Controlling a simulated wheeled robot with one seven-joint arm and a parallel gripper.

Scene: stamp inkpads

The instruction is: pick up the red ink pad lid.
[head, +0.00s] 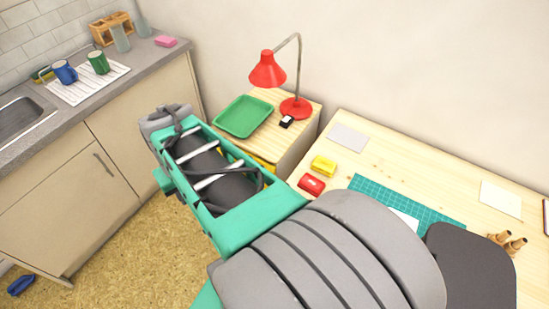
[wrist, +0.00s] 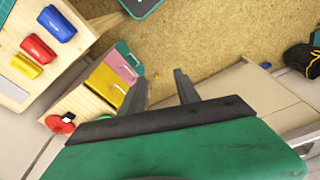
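The red ink pad (head: 312,184) lies on the wooden desk, in front of the yellow ink pad (head: 323,166). In the wrist view the red ink pad (wrist: 38,48) sits in a row between the blue ink pad (wrist: 56,23) and the yellow one (wrist: 25,66), at the upper left. The red pad looks closed; the seam of its lid is too small to make out. My gripper (wrist: 160,77) is open and empty, well away from the pads, with its fingers over the floor and drawer area. The blue pad does not show in the head view.
A drawer cabinet (wrist: 112,80) stands beside the desk, carrying a red lamp (head: 268,70) and a green tray (head: 243,116). A teal cutting mat (head: 375,190) lies right of the pads. The kitchen counter (head: 60,122) is at left. My arm hides part of the desk.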

